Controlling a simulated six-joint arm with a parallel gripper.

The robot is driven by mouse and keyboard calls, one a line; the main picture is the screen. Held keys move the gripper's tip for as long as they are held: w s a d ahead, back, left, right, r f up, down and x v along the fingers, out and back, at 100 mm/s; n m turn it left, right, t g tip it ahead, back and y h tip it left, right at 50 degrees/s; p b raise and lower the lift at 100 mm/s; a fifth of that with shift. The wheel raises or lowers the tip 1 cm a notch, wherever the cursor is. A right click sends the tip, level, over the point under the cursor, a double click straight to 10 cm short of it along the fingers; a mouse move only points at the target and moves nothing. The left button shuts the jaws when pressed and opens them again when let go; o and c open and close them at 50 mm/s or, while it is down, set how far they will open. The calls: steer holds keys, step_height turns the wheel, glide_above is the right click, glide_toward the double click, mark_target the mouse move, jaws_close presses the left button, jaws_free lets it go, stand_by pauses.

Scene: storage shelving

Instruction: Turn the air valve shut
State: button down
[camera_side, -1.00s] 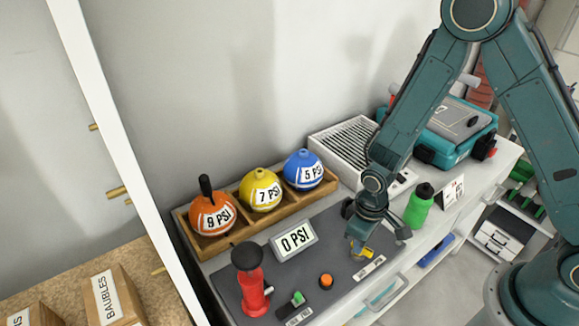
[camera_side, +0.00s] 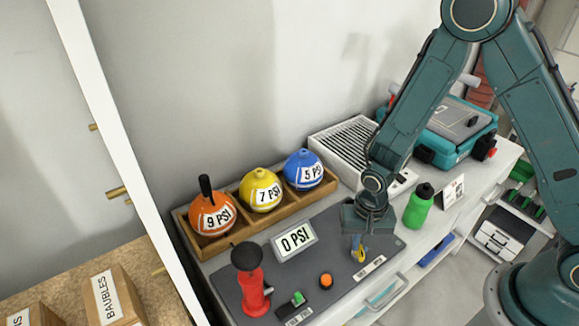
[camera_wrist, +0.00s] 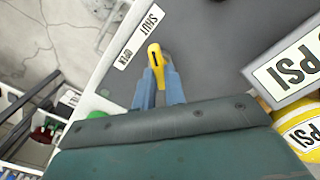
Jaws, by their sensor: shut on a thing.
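The air valve's yellow handle (camera_wrist: 155,58) is between the blue fingers of my gripper (camera_wrist: 160,88) in the wrist view. The fingers are shut on it. Its rounded end, with a black mark, points to the label strip; OPEN (camera_wrist: 125,57) and SHUT (camera_wrist: 148,24) are both close to it, and I cannot tell which it points at. The side view shows my gripper (camera_side: 359,246) pointing down at the yellow handle (camera_side: 360,255) on the dark panel (camera_side: 328,238). The valve's base is hidden. The pressure display (camera_side: 294,240) reads 0 PSI.
A red pump (camera_side: 252,288), an orange button (camera_side: 326,281) and a green switch (camera_side: 298,298) are left of my gripper. Orange, yellow and blue baubles sit in a wooden rack (camera_side: 236,228) behind. A green bottle (camera_side: 418,207) stands close on the right.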

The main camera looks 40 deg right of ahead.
steer(key=shift+m, duration=0.8)
steer(key=c, duration=1.5)
jaws_free()
steer(key=shift+o, duration=0.2)
steer(key=shift+r, duration=0.1)
step_height(320, 180, up, 14)
